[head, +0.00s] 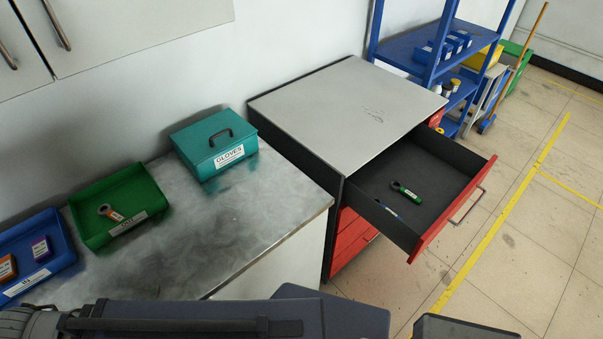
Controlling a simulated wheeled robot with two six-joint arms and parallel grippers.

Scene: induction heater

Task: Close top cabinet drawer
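The top cabinet drawer (370,174) is pulled far out of the grey-topped cabinet (345,105). Its red front (455,212) faces the lower right and has a metal bar handle (468,206). Inside the drawer lie a tool with a green label (405,190) and a small blue and white item (388,208). Neither of my grippers can be made out. Dark parts of my own body fill the bottom edge of the view.
A metal-topped counter (250,220) stands left of the cabinet. It holds a teal gloves box (212,145), a green bin (120,205) and a blue bin (35,255). A blue shelf (400,48) stands behind. Floor right of the drawer is clear, with yellow lines.

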